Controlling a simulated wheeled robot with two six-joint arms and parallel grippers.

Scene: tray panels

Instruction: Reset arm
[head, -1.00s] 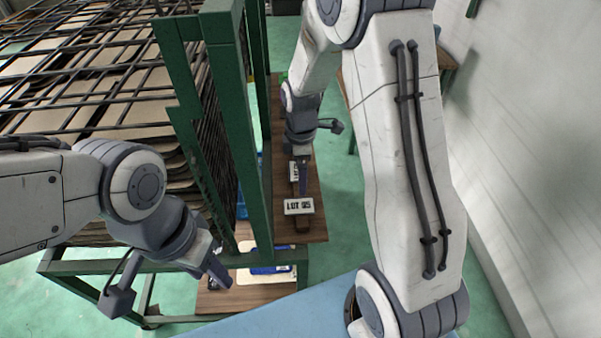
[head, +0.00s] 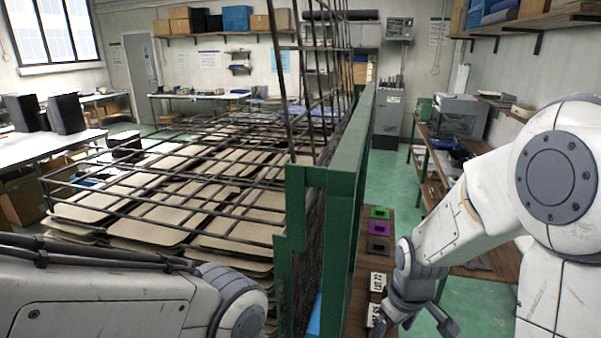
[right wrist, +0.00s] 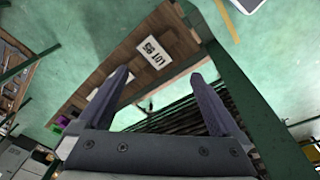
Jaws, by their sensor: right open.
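My right gripper (head: 412,322) is low at the right of the head view, beside the white lot labels on a narrow wooden shelf. In the right wrist view my right gripper (right wrist: 160,77) is open, its two dark fingers apart with nothing between them. My left arm (head: 130,300) crosses the lower left of the head view; its gripper is below the picture edge.
A green frame post (head: 345,180) stands between my arms, beside a wire rack (head: 190,160) of beige panels. The wooden shelf (head: 362,290) holds a green bin (head: 379,212), a purple bin (head: 379,228) and a lot label (head: 378,282). Green floor lies beyond.

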